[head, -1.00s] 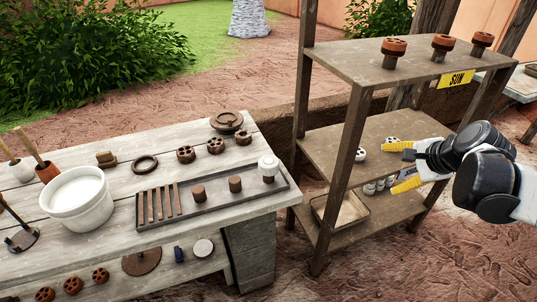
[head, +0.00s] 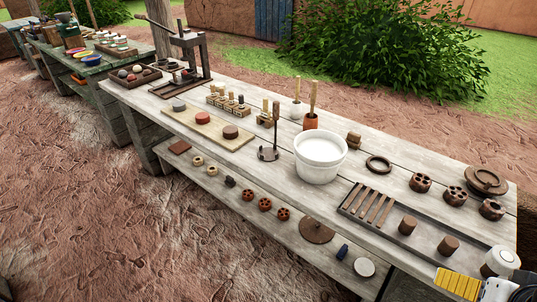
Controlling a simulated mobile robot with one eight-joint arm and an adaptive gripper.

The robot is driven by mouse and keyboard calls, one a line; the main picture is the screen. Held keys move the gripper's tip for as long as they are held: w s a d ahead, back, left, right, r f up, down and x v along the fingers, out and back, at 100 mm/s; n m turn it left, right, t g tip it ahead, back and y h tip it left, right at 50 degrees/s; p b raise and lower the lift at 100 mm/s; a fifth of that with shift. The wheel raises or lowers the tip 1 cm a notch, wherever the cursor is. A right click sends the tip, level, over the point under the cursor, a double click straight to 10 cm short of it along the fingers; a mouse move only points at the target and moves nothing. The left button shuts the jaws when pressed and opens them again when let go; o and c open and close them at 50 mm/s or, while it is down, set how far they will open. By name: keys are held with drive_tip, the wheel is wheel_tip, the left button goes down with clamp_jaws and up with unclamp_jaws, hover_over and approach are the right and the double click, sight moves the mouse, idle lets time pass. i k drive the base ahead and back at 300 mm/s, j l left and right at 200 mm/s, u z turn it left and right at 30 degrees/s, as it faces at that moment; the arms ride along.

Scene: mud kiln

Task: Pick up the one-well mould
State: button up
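I cannot single out the one-well mould for sure. Three dark brown round pieces with holes stand at the right end of the wooden bench: a left one (head: 420,182), a middle one (head: 455,196) and a right one (head: 491,209). Three redder holed pieces (head: 265,204) sit on the bench's lower shelf. The wells are too small to count surely. My gripper (head: 458,283) shows only in part at the bottom right corner.
A white bucket (head: 320,157), a dark ring (head: 378,165) and a coiled brown disc (head: 485,181) stand nearby. A press (head: 190,60) stands at the far left end. Open ground lies in front.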

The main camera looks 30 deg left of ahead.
sight(501, 260)
drive_tip(key=i+l+u, duration=0.1)
drive_tip(key=u, duration=0.3)
drive_tip(key=i+l+u, duration=0.1)
drive_tip(key=u, duration=0.3)
drive_tip(key=i+l+u, duration=0.1)
drive_tip(key=u, duration=0.25)
drive_tip(key=l+z, duration=0.15)
drive_tip(key=z, duration=1.3)
drive_tip(key=k+j, duration=0.45)
drive_tip(key=k+j+z, duration=0.1)
drive_tip(key=k+j, duration=0.3)
drive_tip(key=j, duration=0.3)
